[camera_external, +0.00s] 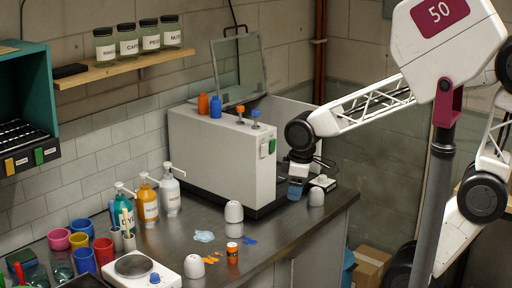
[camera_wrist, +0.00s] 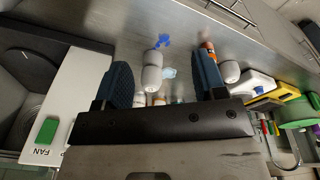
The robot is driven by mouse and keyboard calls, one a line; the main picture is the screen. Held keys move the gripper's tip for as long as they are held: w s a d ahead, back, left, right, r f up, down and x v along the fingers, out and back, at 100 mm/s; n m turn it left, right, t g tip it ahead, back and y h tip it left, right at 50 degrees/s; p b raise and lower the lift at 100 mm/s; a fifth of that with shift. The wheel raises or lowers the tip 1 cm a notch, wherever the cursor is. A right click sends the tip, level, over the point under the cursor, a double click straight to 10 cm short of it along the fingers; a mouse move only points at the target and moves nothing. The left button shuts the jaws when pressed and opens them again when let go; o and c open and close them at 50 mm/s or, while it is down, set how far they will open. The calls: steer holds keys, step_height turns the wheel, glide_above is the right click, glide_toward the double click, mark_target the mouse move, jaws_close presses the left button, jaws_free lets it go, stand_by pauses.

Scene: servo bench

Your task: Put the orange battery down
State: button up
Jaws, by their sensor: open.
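A small orange cylinder with a pale band, which looks like the orange battery (camera_external: 232,254), stands upright on the metal bench near its front edge. In the wrist view the orange battery (camera_wrist: 206,46) shows beyond the right finger, partly hidden by it. My gripper (camera_external: 295,193) is low beside the right end of the grey machine, well apart from the battery. In the wrist view my gripper (camera_wrist: 163,77) has its two blue fingers wide apart with nothing held between them.
Blue (camera_external: 249,240) and orange (camera_external: 211,260) splotches lie near the battery. The grey machine (camera_external: 222,160) blocks the back. Pump bottles (camera_external: 148,202) and coloured cups (camera_external: 103,250) stand left.

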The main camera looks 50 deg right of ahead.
steer(key=w+a+f+n, duration=0.4)
steer(key=w+a+n, duration=0.15)
steer(key=a, duration=0.25)
steer(key=n+g, duration=0.2)
steer(key=n, duration=0.3)
glide_above(232, 245)
steer(key=f, duration=0.6)
steer(key=shift+s+a+f, duration=0.1)
steer(key=shift+s, duration=0.15)
steer(key=shift+f, duration=1.3)
steer(key=shift+w+f, duration=0.15)
steer(key=shift+f, duration=1.15)
steer(key=shift+w+f, duration=0.1)
steer(key=shift+f, duration=1.2)
